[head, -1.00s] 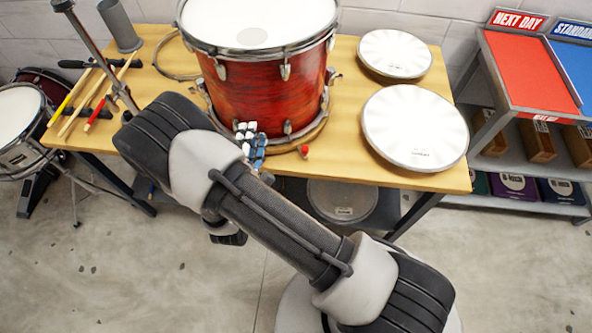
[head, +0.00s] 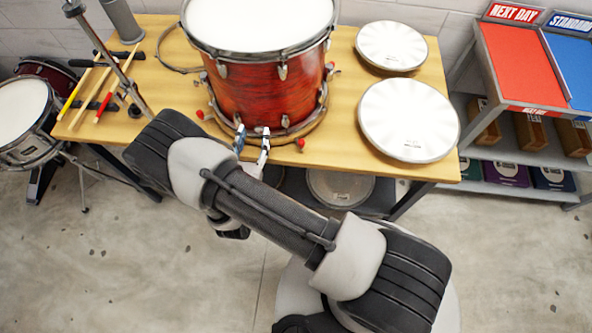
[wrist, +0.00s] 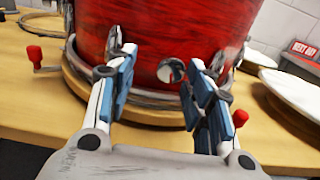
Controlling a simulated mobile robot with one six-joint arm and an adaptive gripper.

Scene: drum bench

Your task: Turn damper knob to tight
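The red drum (head: 262,85) stands upright on a round wooden base on the bench. A round chrome knob (wrist: 171,70) sits low on the drum's front, seen in the wrist view between my fingertips; no tight or loose marking is readable. My gripper (head: 252,137) is in front of the drum's lower front. In the wrist view my gripper (wrist: 162,68) is open, with one blue-padded finger on each side of the knob. I cannot tell whether either finger touches it. In the head view the knob is too small to make out.
Red-tipped handles stick out around the base, one (wrist: 34,53) at left and one (wrist: 240,118) beside my right finger. Two white drumheads (head: 409,120) lie on the right of the bench (head: 438,165). Drumsticks (head: 92,90) and a metal stand (head: 118,65) are at left.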

